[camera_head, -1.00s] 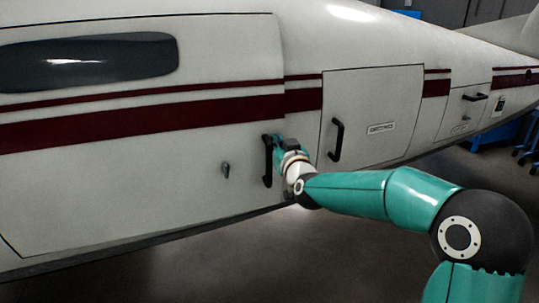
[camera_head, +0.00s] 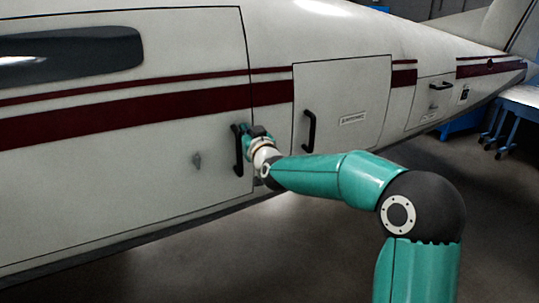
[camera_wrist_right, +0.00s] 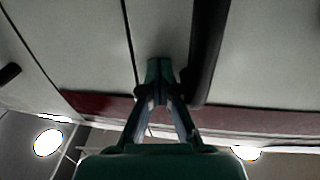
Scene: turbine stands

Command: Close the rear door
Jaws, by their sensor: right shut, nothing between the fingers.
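The large door (camera_head: 110,190) with a dark window (camera_head: 70,55) fills the left of the head view. Its right edge looks flush with the fuselage, and the dark red stripe runs nearly straight across the seam. Its black handle (camera_head: 238,152) stands upright near that edge. My right gripper (camera_head: 245,130) is shut and empty, just right of the handle, by the seam. In the right wrist view the shut fingertips (camera_wrist_right: 159,68) are at the panel close to the seam, with the handle (camera_wrist_right: 208,50) beside them. Whether they touch the panel is unclear. My left gripper is not in view.
A smaller hatch (camera_head: 350,90) with its own black handle (camera_head: 309,131) lies to the right. A further small panel (camera_head: 431,100) is beyond it. A blue-legged stand (camera_head: 510,110) is at the far right. The floor below the fuselage looks clear.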

